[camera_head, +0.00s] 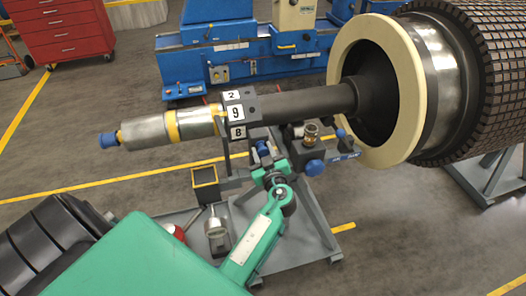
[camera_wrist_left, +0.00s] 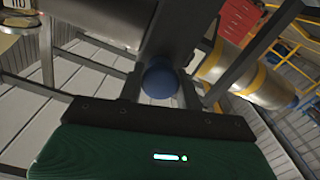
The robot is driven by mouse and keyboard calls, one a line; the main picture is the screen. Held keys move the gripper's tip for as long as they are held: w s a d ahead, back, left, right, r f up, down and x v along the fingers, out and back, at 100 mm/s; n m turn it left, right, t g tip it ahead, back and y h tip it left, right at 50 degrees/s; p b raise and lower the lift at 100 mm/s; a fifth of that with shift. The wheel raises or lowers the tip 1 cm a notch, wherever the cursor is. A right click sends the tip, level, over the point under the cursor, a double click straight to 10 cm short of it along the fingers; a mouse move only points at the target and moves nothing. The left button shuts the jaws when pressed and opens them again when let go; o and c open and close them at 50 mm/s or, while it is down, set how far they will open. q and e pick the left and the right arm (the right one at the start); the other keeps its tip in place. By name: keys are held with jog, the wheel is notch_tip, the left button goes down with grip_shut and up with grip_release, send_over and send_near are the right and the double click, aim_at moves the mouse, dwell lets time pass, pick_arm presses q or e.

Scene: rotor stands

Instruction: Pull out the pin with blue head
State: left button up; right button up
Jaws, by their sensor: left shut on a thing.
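My left gripper (camera_head: 264,155) reaches up from below to the stand under the shaft. In the left wrist view, a round blue head (camera_wrist_left: 160,82) sits between the two dark fingers of my left gripper (camera_wrist_left: 162,92), which are shut on it. In the head view, a small blue part (camera_head: 263,148) shows at the fingertips. The pin's shank is hidden, so I cannot tell how far it sits in its hole. Another blue knob (camera_head: 314,167) is on the stand to the right of the gripper. My right gripper is in neither view.
A long shaft (camera_head: 300,104) with a numbered block (camera_head: 236,110) lies above the gripper and runs into the large rotor (camera_head: 490,60). A small yellow-rimmed box (camera_head: 205,174) stands left of the gripper. Blue machinery (camera_head: 190,68) and a red cabinet (camera_head: 68,32) are behind.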

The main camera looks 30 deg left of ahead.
aim_at(264, 154)
pick_arm(q)
grip_shut()
jog(key=shift+s+d+f+b, duration=0.15)
jog(key=shift+d+f+b, duration=0.1)
jog(key=shift+b, duration=0.25)
jog(key=b+v, duration=0.2)
jog(key=v, duration=0.1)
jog(key=shift+r, duration=0.1)
jog(key=shift+a, duration=0.1)
jog(key=o, duration=1)
grip_release()
jog(key=shift+o, duration=0.6)
jog(key=shift+s+r, duration=0.15)
jog(key=shift+b, duration=0.3)
